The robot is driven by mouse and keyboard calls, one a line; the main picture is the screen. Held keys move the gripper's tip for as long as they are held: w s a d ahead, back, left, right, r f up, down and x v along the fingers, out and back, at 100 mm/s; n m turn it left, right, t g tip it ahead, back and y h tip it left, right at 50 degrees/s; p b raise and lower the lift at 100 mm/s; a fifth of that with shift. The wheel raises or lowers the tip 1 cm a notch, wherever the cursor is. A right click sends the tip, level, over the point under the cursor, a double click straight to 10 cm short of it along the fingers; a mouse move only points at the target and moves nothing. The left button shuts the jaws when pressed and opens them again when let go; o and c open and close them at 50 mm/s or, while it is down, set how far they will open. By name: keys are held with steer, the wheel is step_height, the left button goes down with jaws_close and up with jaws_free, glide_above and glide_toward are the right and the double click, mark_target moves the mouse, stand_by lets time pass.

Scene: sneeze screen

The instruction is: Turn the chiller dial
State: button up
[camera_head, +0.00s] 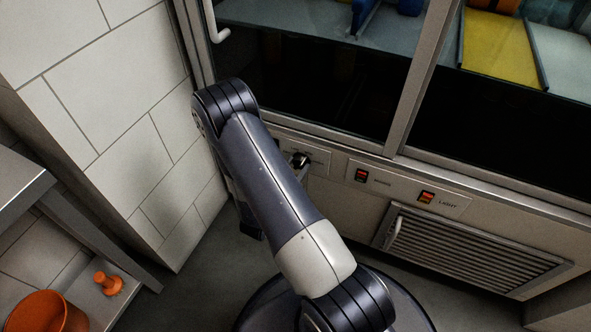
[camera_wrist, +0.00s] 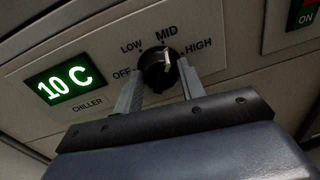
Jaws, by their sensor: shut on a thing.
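The chiller dial (camera_wrist: 158,72) is a round black knob with a pale pointer mark on a light panel. Around it are the labels OFF, LOW, MID and HIGH. The pointer points up, near MID, perhaps a little towards HIGH. My gripper (camera_wrist: 159,80) is shut on the dial, one grey finger on each side. Left of the dial, the chiller display (camera_wrist: 65,85) reads 10 C in green. In the head view, the dial (camera_head: 299,159) shows small and dark just right of my arm, which hides most of my gripper and the display.
Two red rocker switches sit to the right, one (camera_head: 361,175) nearer the dial and one (camera_head: 426,197) labelled LIGHT. A vent grille (camera_head: 470,255) is below. Glass panes (camera_head: 310,75) rise above. A tiled wall (camera_head: 120,120) and a shelf with an orange bucket (camera_head: 45,312) are left.

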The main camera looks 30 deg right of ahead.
steer(key=m+b, duration=0.4)
steer(key=m, duration=0.1)
steer(key=shift+s+f, duration=0.1)
steer(key=shift+f, duration=0.05)
steer(key=shift+d+m+y+b, duration=0.1)
steer(key=shift+m+y+b, duration=0.2)
steer(key=shift+m+b, duration=0.75)
steer(key=shift+m, duration=0.25)
steer(key=o, duration=1)
steer(key=shift+r, duration=0.2)
steer(key=p+v, duration=0.2)
steer(key=v, duration=0.9)
steer(key=shift+p, duration=0.35)
steer(key=shift+d, duration=0.1)
steer(key=shift+b+x, duration=1.35)
steer(key=shift+x, duration=4.05)
